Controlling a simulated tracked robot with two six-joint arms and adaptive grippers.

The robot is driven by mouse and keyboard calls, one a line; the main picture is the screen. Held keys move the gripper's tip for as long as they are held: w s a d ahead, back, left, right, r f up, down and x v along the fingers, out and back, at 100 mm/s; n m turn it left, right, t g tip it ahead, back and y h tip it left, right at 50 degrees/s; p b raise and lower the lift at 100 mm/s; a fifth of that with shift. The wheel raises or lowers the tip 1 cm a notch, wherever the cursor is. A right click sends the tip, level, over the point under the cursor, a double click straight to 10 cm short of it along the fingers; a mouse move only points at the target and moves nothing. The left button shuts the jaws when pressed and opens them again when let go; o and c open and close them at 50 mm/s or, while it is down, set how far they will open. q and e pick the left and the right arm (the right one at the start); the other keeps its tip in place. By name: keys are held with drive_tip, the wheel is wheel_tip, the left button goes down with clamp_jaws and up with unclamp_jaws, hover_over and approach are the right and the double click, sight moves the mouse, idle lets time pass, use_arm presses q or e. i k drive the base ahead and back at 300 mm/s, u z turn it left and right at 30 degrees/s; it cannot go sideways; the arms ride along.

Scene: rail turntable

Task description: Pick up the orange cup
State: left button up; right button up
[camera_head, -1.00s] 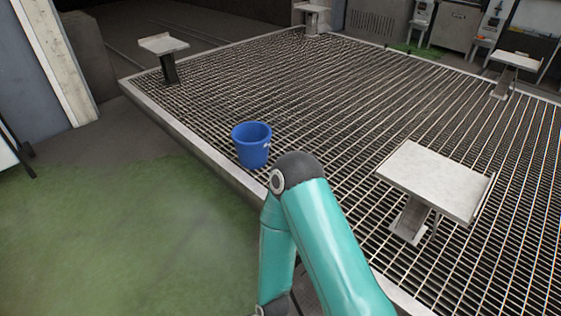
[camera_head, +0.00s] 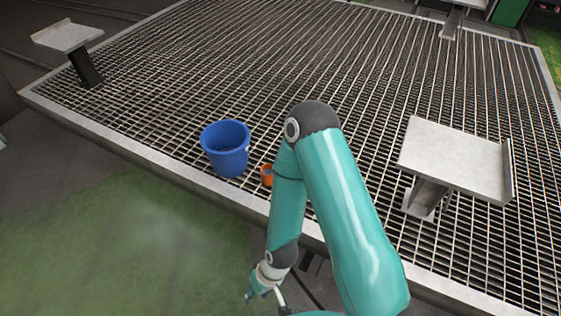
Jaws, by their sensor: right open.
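The small orange cup (camera_head: 265,175) stands on the metal grating near its front edge, just right of the blue bucket. My right arm's teal link hides its right part. My right gripper (camera_head: 250,297) is low in the picture, over the green floor, well below and apart from the cup. It is open, and I see nothing in it. My left gripper is not in view.
A blue bucket (camera_head: 226,150) stands beside the cup on the grating (camera_head: 330,60). A raised metal rim (camera_head: 150,153) borders the grating. Pale pedestal tables stand at right (camera_head: 455,155) and far left (camera_head: 67,36). The green floor (camera_head: 120,240) in front is clear.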

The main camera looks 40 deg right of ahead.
sight(266, 170)
drive_tip(key=z, duration=0.25)
drive_tip(key=i, duration=1.25)
drive_tip(key=z, duration=0.3)
